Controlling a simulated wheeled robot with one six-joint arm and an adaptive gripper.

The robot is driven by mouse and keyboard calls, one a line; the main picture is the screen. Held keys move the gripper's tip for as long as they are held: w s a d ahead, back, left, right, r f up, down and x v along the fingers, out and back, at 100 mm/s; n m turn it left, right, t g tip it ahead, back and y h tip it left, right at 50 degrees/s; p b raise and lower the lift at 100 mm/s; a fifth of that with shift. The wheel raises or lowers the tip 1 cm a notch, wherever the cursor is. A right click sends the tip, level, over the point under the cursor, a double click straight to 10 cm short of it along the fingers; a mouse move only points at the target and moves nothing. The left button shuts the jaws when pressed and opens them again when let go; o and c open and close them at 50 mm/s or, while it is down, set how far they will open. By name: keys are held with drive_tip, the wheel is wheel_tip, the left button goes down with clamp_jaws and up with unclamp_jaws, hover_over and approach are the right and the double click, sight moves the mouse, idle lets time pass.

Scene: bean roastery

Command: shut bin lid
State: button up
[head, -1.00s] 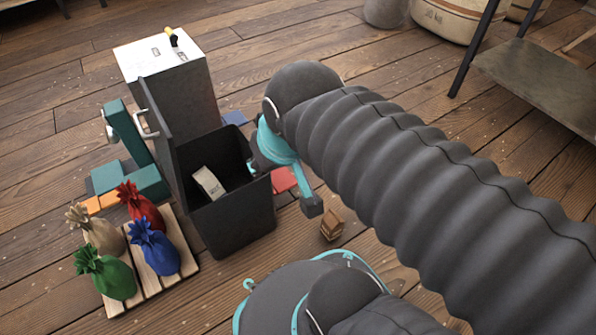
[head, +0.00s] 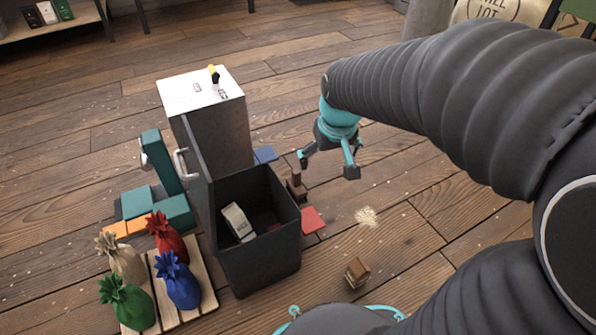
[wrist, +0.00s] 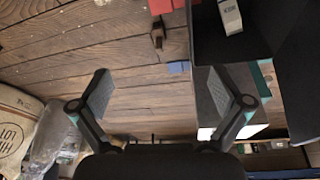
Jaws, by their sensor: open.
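The dark grey bin (head: 262,254) stands on the plank floor in the head view, its top open. Its lid (head: 198,178) stands upright along the bin's left side, with a light metal handle (head: 180,163) on its outer face. A pale box with a dark label (head: 238,222) lies inside the bin. My gripper (head: 328,166) is open and empty, to the right of and beyond the bin, apart from the lid. In the wrist view the open fingers (wrist: 163,100) show with nothing between them, and the bin (wrist: 215,35) is at the upper right.
A grey cabinet with a white top (head: 205,92) stands behind the bin. A pallet (head: 200,277) with several tied sacks is at the front left. Teal blocks (head: 160,175) stand left of the lid.

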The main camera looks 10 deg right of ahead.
drive_tip(key=w+f+n+g+p, duration=0.1)
drive_tip(key=w+f+g+p, duration=0.1)
drive_tip(key=w+f, duration=0.85)
drive_tip(key=n+g+p, duration=0.1)
hover_over(307, 216)
wheel_tip(307, 216, down, 18)
drive_tip(key=r, duration=0.1)
wheel_tip(307, 216, down, 15)
drive_tip(key=shift+s+b, duration=0.1)
drive_tip(key=shift+b, duration=0.7)
drive_tip(key=shift+c, duration=0.3)
